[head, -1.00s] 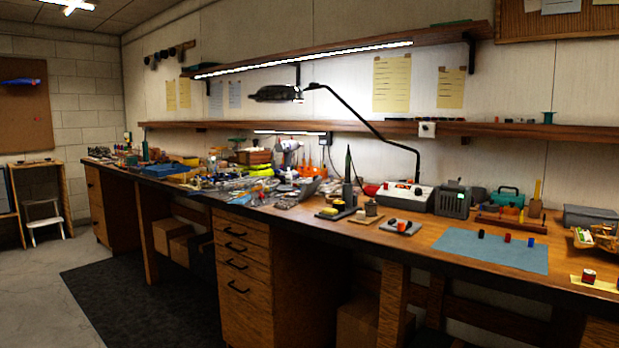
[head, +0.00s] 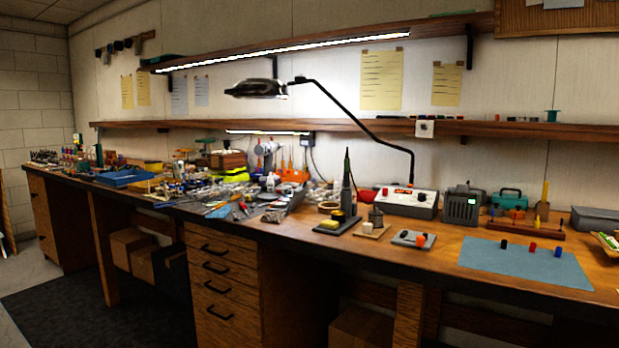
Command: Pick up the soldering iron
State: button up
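A slim dark upright tool with a pointed tip, which looks like the soldering iron (head: 347,172), stands on the workbench right of the middle in the head view. It rises from a dark stand base (head: 338,229) with a yellow sponge pad (head: 329,225) on it. The details are small, so I cannot be sure of its exact shape. My gripper is not in view.
The wooden bench (head: 440,262) runs along the wall, with drawers (head: 225,285) below its front edge. A grey-white station (head: 408,203) and a blue mat (head: 525,263) lie to the right. Clutter fills the left. A lamp (head: 257,89) hangs above. Floor in front is clear.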

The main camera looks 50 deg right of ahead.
aim_at(346, 170)
jog(key=z, duration=0.05)
jog(key=i, duration=1.1)
jog(key=z, duration=0.5)
jog(key=i, duration=0.45)
jog(key=z, duration=0.35)
jog(key=k, duration=0.9)
jog(key=z, duration=0.15)
jog(key=i, duration=0.95)
jog(key=u, duration=0.05)
